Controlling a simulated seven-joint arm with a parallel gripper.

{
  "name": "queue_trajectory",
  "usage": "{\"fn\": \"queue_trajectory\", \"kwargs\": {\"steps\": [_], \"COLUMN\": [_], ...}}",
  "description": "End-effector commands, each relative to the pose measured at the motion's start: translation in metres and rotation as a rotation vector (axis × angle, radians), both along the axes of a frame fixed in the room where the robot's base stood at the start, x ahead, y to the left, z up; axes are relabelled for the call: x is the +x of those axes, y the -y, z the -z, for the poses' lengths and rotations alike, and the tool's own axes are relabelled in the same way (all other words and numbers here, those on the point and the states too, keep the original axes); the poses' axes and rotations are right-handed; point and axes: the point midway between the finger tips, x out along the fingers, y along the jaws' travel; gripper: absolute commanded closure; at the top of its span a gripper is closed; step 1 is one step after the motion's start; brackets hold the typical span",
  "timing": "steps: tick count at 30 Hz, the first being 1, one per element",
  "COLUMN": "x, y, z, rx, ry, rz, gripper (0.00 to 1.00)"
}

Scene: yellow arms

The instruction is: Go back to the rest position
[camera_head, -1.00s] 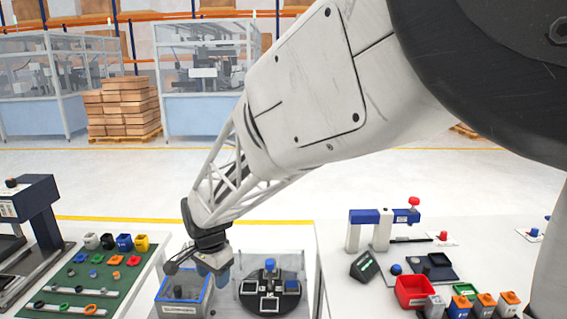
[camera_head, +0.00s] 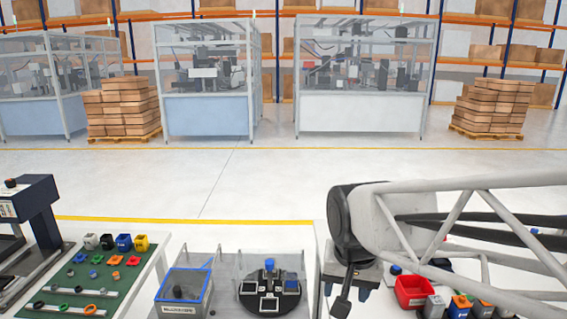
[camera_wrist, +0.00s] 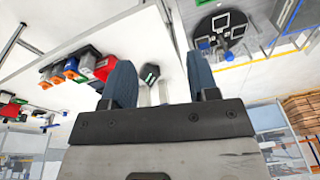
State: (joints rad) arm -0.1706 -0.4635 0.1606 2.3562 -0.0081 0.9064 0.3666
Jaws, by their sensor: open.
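My gripper (camera_wrist: 164,83) shows in the wrist view with its two blue fingers spread apart and nothing between them. In the head view my arm reaches in from the right, and its wrist end hangs over the left part of the right-hand white table (camera_wrist: 70,35).
A round black fixture (camera_head: 269,293) and a blue-rimmed box (camera_head: 183,292) stand on the middle table. A green mat (camera_head: 85,283) with several small parts lies at left.

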Motion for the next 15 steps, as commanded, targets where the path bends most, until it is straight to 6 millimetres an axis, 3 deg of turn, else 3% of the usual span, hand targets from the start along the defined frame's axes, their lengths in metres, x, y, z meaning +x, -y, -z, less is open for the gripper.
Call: {"fn": "queue_trajectory", "kwargs": {"steps": [6,15], "x": [-0.051,-0.095], "y": [0.041,0.068], "z": [-0.002,0.002], "rx": [-0.031,-0.064], "ry": [0.029,0.052], "rz": [-0.075,-0.152], "gripper": [0.46,0.46]}}
